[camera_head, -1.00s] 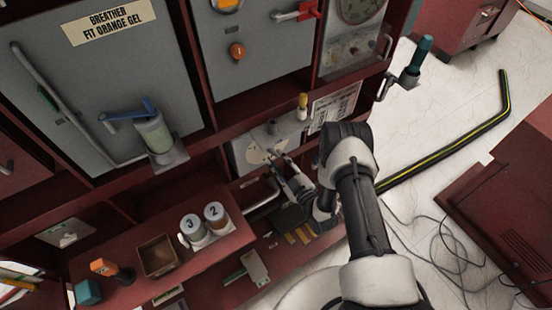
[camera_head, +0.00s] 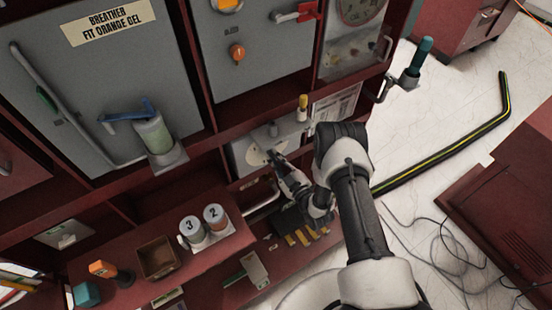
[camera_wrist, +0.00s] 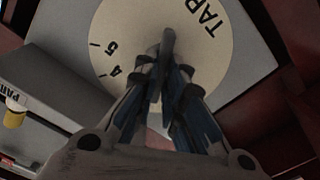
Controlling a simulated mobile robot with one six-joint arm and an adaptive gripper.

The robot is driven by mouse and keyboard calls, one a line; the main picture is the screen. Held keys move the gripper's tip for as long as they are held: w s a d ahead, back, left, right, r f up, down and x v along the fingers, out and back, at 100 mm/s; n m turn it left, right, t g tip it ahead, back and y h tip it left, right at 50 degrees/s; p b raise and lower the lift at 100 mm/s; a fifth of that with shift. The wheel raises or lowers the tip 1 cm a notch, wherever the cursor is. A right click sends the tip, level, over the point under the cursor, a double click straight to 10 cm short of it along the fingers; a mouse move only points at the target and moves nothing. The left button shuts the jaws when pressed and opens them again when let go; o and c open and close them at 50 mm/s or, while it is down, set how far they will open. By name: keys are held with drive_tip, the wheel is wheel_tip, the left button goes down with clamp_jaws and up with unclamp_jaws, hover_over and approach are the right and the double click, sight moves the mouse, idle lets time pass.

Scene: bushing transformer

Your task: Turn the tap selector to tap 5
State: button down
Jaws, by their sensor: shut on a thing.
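The tap selector has a round cream dial (camera_wrist: 135,20) marked "TAP", with the numbers 5 and 4 and short tick lines on its left side in the wrist view. A narrow grey handle (camera_wrist: 168,42) stands at the dial's middle. My gripper (camera_wrist: 165,62) is shut on this handle, and its fingers hide the handle's lower part and the dial's lower area. The handle's visible end points towards the top of the wrist picture; I cannot tell which tap it is set to. In the head view the dial (camera_head: 256,153) shows small on its grey panel, with my gripper (camera_head: 273,157) against it.
A yellow-topped knob (camera_head: 303,102) stands just above the dial panel. A shelf below holds cans marked 3 and 2 (camera_head: 203,226) and a brown box (camera_head: 157,257). A teal-handled crank (camera_head: 417,62) juts out at right. Pale floor right of my arm is partly open.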

drive_tip(key=shift+m, duration=0.3)
drive_tip(key=m+b, duration=0.2)
drive_tip(key=m, duration=0.6)
drive_tip(key=m+b, duration=0.2)
drive_tip(key=m, duration=0.7)
drive_tip(key=shift+w+d+f+b, duration=0.1)
drive_tip(key=shift+d+b, duration=0.1)
drive_tip(key=shift+b, duration=0.2)
drive_tip(key=shift+m, duration=0.3)
drive_tip(key=c, duration=1.7)
unclamp_jaws()
